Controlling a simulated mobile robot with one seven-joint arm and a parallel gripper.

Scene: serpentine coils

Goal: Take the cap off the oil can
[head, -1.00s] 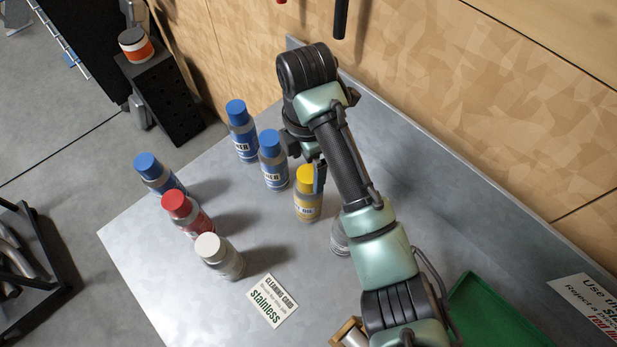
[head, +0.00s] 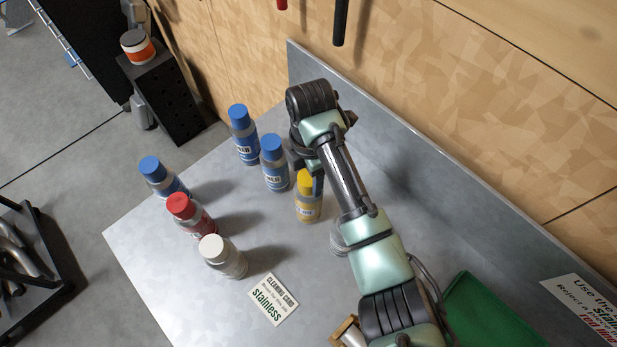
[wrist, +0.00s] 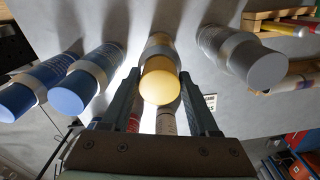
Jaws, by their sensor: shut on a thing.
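The oil can appears to be the can with the yellow cap (head: 305,181) and a yellow-banded body (head: 308,208), standing upright on the bench. Its label is too small to read fully. My gripper (head: 316,178) is low at the can's top, shut on the yellow cap. In the wrist view the cap (wrist: 160,86) sits between the two fingers of my gripper (wrist: 160,76), and the can's body extends beyond it. The cap appears to be still on the can. My wrist hides part of the can's right side in the head view.
Two blue-capped cans (head: 274,165) (head: 244,135) stand close by on the left. Another blue-capped can (head: 163,178), a red-capped can (head: 189,214) and a white-capped can (head: 222,256) stand farther left. A grey can (wrist: 258,62) is partly hidden behind my arm. A card (head: 273,299) lies in front.

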